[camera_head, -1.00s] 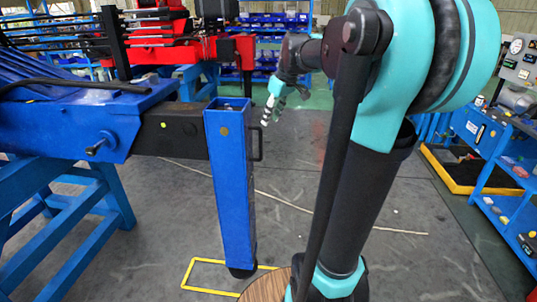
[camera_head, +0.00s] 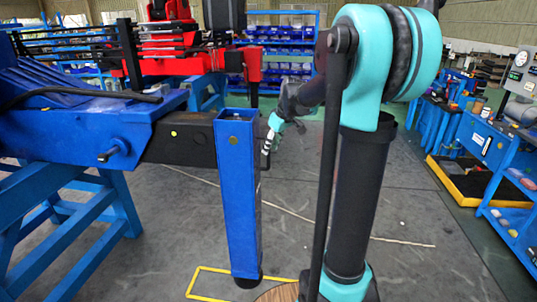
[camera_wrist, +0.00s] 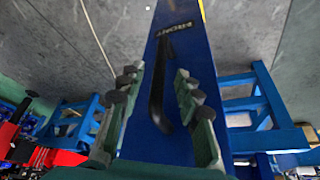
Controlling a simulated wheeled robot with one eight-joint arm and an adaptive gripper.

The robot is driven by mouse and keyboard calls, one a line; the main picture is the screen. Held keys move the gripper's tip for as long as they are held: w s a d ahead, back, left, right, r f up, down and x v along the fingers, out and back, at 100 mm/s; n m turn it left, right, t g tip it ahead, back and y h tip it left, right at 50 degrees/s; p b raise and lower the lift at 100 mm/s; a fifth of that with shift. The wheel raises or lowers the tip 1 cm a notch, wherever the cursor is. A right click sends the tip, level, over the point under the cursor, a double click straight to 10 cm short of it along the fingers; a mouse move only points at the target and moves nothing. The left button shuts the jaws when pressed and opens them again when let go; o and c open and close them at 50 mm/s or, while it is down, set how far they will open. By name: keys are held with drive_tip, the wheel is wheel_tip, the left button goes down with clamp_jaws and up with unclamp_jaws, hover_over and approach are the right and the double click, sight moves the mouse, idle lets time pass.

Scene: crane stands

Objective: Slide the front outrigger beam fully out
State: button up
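The front outrigger beam (camera_head: 186,139) is black and shows as a short stretch between the blue housing (camera_head: 88,130) and the blue upright leg (camera_head: 239,200). A dark handle is on the leg's right side, partly hidden by my gripper (camera_head: 269,141) in the head view. The wrist view shows the leg (camera_wrist: 180,60) with a "FRONT" label and the black handle (camera_wrist: 157,100). My gripper (camera_wrist: 156,78) is open, with the handle between its spread fingers in that view. Gaps show on both sides of the handle; how deep it sits between the fingers is unclear.
A yellow floor outline (camera_head: 208,283) lies by the leg's foot. Blue trestle stands (camera_head: 115,200) are at the left. A blue cart (camera_head: 497,140) and yellow tray (camera_head: 462,187) are at the right. Grey floor (camera_head: 410,200) is free between.

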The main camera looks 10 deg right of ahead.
sight(268, 166)
drive_tip(key=shift+x, duration=2.05)
clamp_jaws()
